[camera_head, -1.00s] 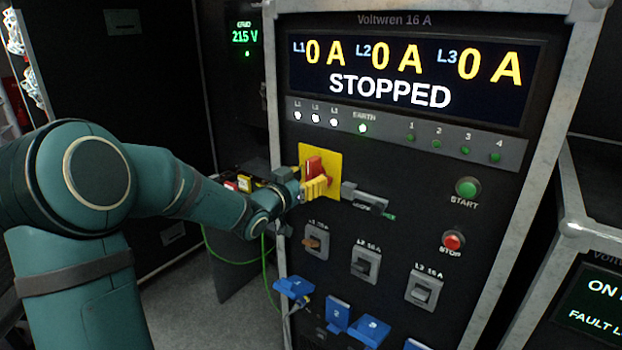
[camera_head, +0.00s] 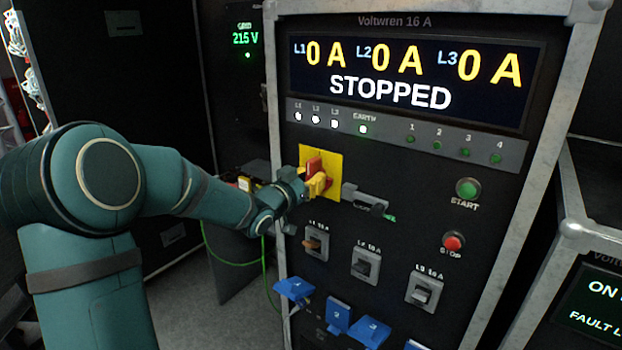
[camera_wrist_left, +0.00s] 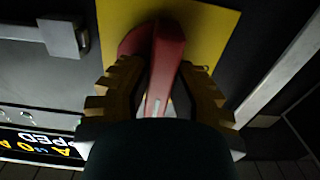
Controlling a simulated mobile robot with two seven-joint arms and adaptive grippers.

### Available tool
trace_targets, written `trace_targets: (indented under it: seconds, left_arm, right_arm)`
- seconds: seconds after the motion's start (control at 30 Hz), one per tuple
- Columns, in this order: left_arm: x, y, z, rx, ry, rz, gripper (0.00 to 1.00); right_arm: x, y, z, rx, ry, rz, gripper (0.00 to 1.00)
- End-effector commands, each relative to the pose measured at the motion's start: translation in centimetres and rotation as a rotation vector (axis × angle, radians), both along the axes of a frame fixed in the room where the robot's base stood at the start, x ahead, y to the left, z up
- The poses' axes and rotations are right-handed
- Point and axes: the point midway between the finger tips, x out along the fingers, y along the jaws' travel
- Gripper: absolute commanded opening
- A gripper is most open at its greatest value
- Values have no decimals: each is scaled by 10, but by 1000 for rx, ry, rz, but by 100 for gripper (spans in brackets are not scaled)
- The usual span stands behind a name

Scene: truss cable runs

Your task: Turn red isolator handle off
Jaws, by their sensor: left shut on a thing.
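The red isolator handle (camera_head: 314,164) sits on a yellow plate (camera_head: 333,160) on the front of the black Voltwren panel. My left gripper (camera_head: 317,184), with yellow fingers, is at the handle and partly covers it. In the left wrist view the red handle (camera_wrist_left: 160,65) stands between the two ridged fingers (camera_wrist_left: 155,85), one on each side, and the gripper is shut on it. The yellow plate (camera_wrist_left: 215,25) lies behind it. The lower part of the handle is hidden by the gripper body. My right gripper is not in view.
A grey latch (camera_head: 365,199) sticks out just right of the plate. Breaker switches (camera_head: 365,264) and blue sockets (camera_head: 338,316) are below. The green START button (camera_head: 468,188) and red STOP button (camera_head: 453,241) are farther right. The display (camera_head: 400,75) reads STOPPED.

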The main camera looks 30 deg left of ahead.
Motion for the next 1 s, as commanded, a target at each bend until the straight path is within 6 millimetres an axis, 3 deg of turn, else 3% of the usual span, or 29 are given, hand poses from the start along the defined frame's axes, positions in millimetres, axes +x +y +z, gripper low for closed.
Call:
trace_targets:
  seconds: [0.37,1.0]
  left_arm:
    - [1,0,2,-144,9,0,0]
    - [1,0,4,-732,54,-1,0]
  right_arm:
    - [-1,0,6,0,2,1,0]
    - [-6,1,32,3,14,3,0]
